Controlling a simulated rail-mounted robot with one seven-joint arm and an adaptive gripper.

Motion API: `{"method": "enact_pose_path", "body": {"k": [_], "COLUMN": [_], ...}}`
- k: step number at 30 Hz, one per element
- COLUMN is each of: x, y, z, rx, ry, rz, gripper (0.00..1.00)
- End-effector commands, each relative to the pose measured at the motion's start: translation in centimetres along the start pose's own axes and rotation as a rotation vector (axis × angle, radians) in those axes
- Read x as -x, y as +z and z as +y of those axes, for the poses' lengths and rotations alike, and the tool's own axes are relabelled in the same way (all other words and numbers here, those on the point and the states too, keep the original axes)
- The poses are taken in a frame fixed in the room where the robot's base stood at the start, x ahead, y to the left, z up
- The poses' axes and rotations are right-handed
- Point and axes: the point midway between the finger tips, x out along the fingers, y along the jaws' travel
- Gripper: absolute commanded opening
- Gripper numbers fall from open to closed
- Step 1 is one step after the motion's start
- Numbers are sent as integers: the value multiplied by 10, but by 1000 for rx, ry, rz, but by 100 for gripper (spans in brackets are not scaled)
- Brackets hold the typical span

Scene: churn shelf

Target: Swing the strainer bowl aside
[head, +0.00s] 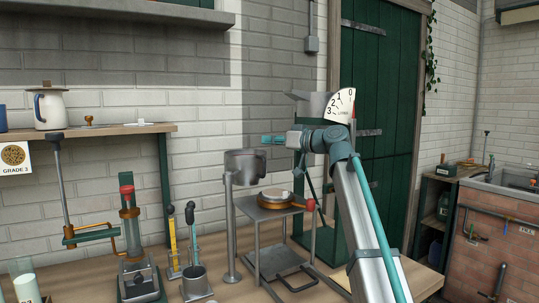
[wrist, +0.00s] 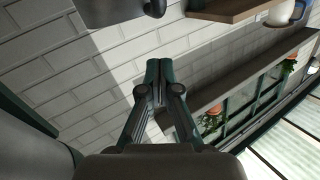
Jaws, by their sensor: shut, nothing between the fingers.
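The strainer bowl, a grey metal cylinder (head: 245,165), sits on top of a slim upright post in the middle of the head view. My gripper (head: 270,139) is above and to the right of it in that view, pointing left, with its teal fingers together. Whether it touches the bowl cannot be told, but a gap shows in the picture. In the wrist view the shut fingers (wrist: 160,82) hold nothing. A grey metal part at the top edge of the wrist view is probably the bowl (wrist: 115,10), cut off by the frame.
A metal stand (head: 280,215) with a round wooden-rimmed item (head: 281,202) on it is right of the post. A scale dial (head: 341,106) is behind my arm. A green-and-red press (head: 130,215) and several tools stand left. A wall shelf (head: 90,131) holds a jug (head: 49,107).

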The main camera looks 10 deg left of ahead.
Motion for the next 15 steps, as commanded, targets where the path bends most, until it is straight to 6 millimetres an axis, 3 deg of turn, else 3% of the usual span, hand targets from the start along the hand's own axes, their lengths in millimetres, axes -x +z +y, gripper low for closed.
{"method": "enact_pose_path", "body": {"k": [2, 15], "x": [12, 73], "y": [-4, 40], "z": [5, 36], "rx": [-121, -864], "ry": [17, 142], "rz": [-23, -117], "gripper": [0, 0]}}
